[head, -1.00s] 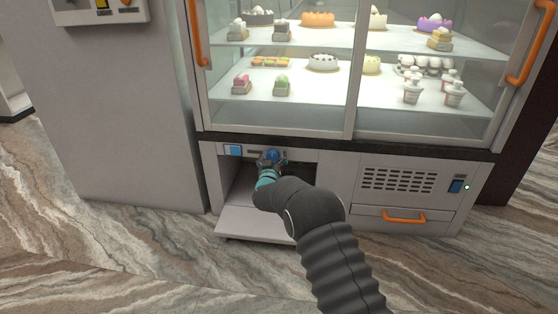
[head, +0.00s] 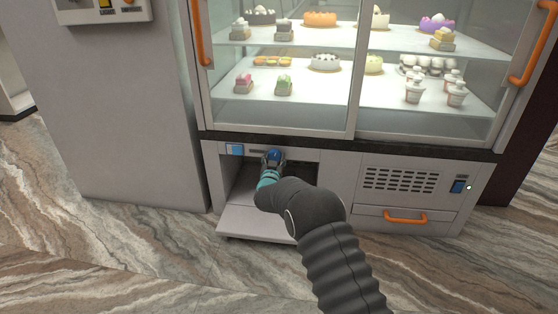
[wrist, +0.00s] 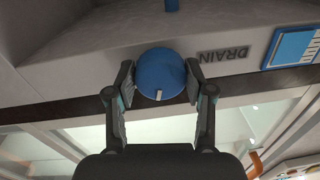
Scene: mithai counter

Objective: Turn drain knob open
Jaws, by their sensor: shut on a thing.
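The drain knob (wrist: 160,72) is a round blue knob with a short white mark on its edge, in the middle of the wrist view. In that view the white mark is at the knob's lower edge, slightly left of centre. A "DRAIN" label (wrist: 223,54) appears upside down beside it. In the head view the blue knob (head: 274,155) sits above the open lower bay of the display case. My gripper (wrist: 160,78) is shut on the knob, one finger at each side. It also shows in the head view (head: 273,158), partly covering the knob.
A lowered flap (head: 255,222) lies open below the bay. A blue and white panel (wrist: 293,47) is beside the label. The glass case of sweets (head: 325,95) stands above. A vent grille (head: 400,180) and orange drawer handle (head: 405,217) are at the right.

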